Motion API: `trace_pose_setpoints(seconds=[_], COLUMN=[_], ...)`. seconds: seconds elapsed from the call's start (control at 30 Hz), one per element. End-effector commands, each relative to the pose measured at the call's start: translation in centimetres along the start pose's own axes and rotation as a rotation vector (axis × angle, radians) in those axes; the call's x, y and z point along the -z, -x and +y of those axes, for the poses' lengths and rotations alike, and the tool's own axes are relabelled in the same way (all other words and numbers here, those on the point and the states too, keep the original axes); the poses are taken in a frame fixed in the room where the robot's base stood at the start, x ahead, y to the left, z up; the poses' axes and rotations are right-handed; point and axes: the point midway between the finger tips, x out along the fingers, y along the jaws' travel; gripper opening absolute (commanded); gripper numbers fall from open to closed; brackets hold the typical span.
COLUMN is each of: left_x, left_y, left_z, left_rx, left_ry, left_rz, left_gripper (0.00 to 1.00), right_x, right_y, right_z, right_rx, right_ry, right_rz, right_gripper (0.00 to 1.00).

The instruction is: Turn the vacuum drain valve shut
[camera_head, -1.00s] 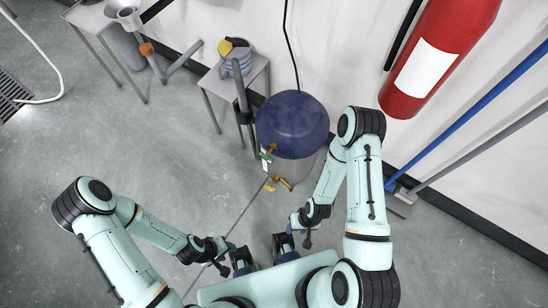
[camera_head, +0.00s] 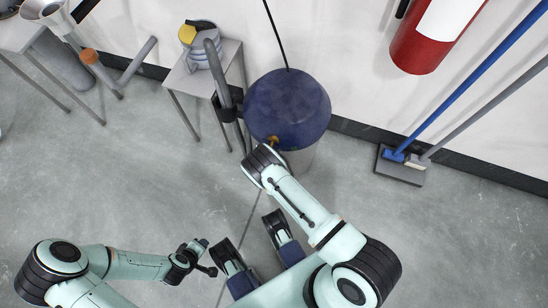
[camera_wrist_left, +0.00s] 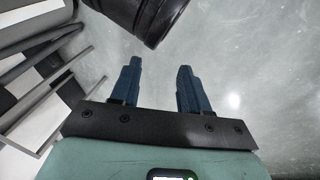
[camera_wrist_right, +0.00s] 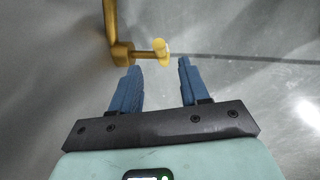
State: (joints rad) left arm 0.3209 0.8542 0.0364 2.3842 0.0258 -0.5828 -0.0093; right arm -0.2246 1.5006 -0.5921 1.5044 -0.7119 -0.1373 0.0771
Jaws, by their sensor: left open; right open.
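The vacuum vessel (camera_head: 287,100) with a dark blue domed top stands against the wall in the head view. The drain valve (camera_wrist_right: 122,54), brass with a stem ending in a yellow tip (camera_wrist_right: 162,48), shows in the right wrist view.
A small table (camera_head: 232,55) with a yellow-topped grey item (camera_head: 198,42) stands left of the vessel. A red extinguisher (camera_head: 425,45) hangs on the wall. A broom (camera_head: 460,90) and a dustpan (camera_head: 400,168) are at the right. The floor in front is mostly clear.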

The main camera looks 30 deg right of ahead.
Motion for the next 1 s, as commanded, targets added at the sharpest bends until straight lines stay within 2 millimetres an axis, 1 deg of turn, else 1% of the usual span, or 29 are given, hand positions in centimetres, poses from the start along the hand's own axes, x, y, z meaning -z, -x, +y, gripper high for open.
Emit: trace_pose_setpoints(seconds=[0.03, 0.1, 0.17, 0.2, 0.3, 0.4, 0.6, 0.9, 0.93, 0.97, 1.0], left_x=[0.7, 0.8, 0.8, -0.1, -1.6, -2.7, -3.9, -4.0, -4.0, -4.0, -4.0], left_y=[-1.0, -1.9, -2.5, -2.9, -3.6, -4.2, -4.7, -4.7, -4.7, -4.7, -4.7], left_z=[-0.3, -0.9, -1.4, -2.0, -3.1, -3.9, -4.7, -4.8, -4.8, -4.8, -4.8], left_rx=[0.003, 0.011, 0.019, 0.029, 0.048, 0.063, 0.080, 0.082, 0.082, 0.082, 0.082], left_ry=[0.003, 0.008, 0.013, 0.018, 0.029, 0.039, 0.049, 0.051, 0.051, 0.051, 0.051], left_rz=[0.020, 0.024, 0.022, -0.004, -0.052, -0.087, -0.125, -0.130, -0.130, -0.130, -0.130], left_gripper=[0.45, 0.45, 0.45, 0.45, 0.45, 0.45, 0.45, 0.45, 0.45, 0.45, 0.45], right_x=[-0.1, -0.1, -0.1, -0.1, -0.1, 0.0, 0.0, -0.1, 0.0, 0.0, 0.0], right_y=[-1.8, -3.3, -4.4, -5.0, -6.4, -7.5, -8.5, -8.6, -8.6, -8.6, -8.6], right_z=[-0.2, -0.1, -0.2, -0.1, -0.1, -0.1, -0.1, -0.1, -0.1, -0.1, -0.1], right_rx=[0.003, 0.002, 0.003, 0.003, 0.003, 0.003, 0.002, 0.002, 0.002, 0.002, 0.002], right_ry=[0.000, -0.001, -0.002, -0.001, -0.002, -0.002, -0.002, -0.002, -0.002, -0.002, -0.002], right_rz=[-0.002, -0.001, -0.002, -0.001, 0.000, 0.000, -0.001, 0.000, 0.000, 0.000, 0.000], right_gripper=[0.45, 0.45, 0.45, 0.45, 0.45, 0.45, 0.45, 0.45, 0.39, 0.29, 0.16])
